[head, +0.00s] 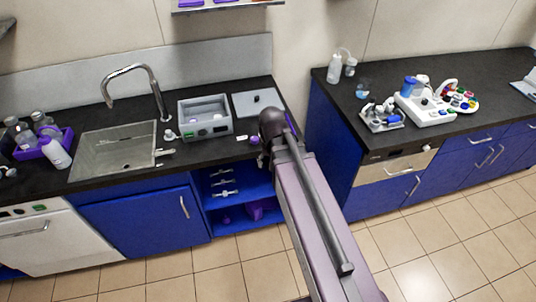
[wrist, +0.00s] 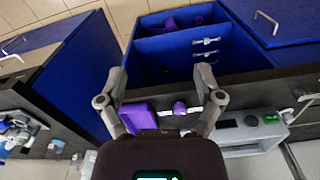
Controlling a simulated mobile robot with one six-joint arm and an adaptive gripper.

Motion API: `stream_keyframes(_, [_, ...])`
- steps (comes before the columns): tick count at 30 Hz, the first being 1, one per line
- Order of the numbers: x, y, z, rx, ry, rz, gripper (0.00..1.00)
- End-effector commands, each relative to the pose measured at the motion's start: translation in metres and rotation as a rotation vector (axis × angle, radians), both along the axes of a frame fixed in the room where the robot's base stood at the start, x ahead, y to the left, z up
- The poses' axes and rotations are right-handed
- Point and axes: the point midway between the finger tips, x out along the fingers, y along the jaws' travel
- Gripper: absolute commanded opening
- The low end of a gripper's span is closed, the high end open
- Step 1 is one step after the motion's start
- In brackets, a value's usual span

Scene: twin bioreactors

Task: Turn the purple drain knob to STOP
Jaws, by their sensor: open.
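A small purple knob-like piece (wrist: 180,108) with a pale part beside it shows in the wrist view, at the counter's front edge beside the grey box. It looks like the drain knob; no STOP mark is readable. In the head view a small purple and white piece (head: 241,138) lies just right of the grey box (head: 205,117). My gripper (wrist: 160,82) is open and empty, its fingers spread wide. The knob lies in the picture between the fingers, nearer the right one, and I see no contact. In the head view my arm hides most of the gripper.
A larger purple block (wrist: 140,118) sits left of the knob in the wrist view. The open blue shelf (head: 236,185) lies below the counter. The sink (head: 115,150) and its tap (head: 150,90) are to the left. A second counter (head: 440,120) holds lab equipment.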

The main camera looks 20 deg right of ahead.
Motion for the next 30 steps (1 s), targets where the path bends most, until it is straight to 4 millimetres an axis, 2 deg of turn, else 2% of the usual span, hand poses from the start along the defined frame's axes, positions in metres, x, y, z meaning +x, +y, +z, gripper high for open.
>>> stream_keyframes(1, [-0.009, 0.0, -0.001, 0.0, 0.0, 0.025, 0.85])
stream_keyframes(7, [-0.022, 0.0, -0.001, 0.0, 0.0, 0.1, 0.85])
stream_keyframes(30, [-0.032, 0.0, -0.001, 0.0, 0.0, 0.157, 0.85])
